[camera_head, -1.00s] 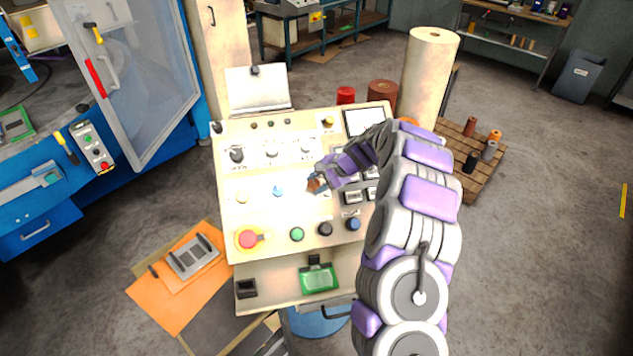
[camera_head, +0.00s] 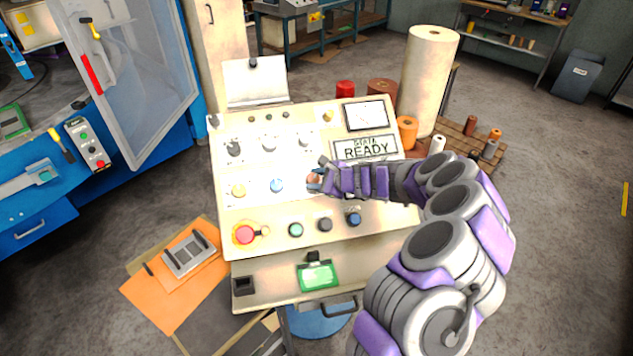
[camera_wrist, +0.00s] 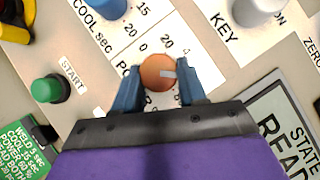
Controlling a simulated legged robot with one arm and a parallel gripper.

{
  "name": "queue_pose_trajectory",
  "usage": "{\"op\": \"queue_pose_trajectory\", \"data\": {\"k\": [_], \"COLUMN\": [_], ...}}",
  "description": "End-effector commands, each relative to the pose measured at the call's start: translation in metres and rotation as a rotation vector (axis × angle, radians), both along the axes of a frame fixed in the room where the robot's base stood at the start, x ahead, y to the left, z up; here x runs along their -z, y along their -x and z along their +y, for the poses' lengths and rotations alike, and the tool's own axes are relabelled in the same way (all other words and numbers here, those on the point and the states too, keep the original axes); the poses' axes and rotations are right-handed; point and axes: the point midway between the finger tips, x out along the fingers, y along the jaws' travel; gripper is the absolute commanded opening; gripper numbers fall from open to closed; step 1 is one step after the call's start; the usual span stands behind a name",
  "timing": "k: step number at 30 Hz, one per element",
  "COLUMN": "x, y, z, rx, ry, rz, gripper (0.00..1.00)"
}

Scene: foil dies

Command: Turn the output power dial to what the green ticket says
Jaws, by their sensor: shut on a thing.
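In the head view my gripper (camera_head: 314,181) covers most of the dial. The green ticket (camera_head: 318,276) is on the panel's lower ledge. In the wrist view the ticket (camera_wrist: 25,140) reads weld 5 sec, cool 15 sec, power 60 %.
A blue knob (camera_head: 276,185) and a yellow one (camera_head: 238,190) lie left of the dial. Below are a red emergency button (camera_head: 245,235) and green, black and blue buttons. A display (camera_head: 366,149) reading READY sits above my wrist. A key switch (camera_wrist: 258,10) is nearby.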

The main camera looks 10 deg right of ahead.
Motion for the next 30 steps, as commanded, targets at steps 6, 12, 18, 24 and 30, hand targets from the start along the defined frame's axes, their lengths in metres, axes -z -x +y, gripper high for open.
{"op": "queue_pose_trajectory", "data": {"k": [6, 12, 18, 24, 30], "x": [0.0023, 0.0023, 0.0023, 0.0018, 0.0014], "y": [0.001, 0.0009, 0.0007, 0.0003, -0.0002], "z": [0.0015, 0.0009, 0.0006, 0.0004, 0.0003], "rx": [0.036, 0.044, 0.043, 0.044, 0.044], "ry": [-0.027, -0.03, -0.03, -0.03, -0.03], "rz": [0.004, 0.005, 0.004, 0.003, 0.002], "gripper": [0.11, 0.11, 0.11, 0.55, 0.67]}}
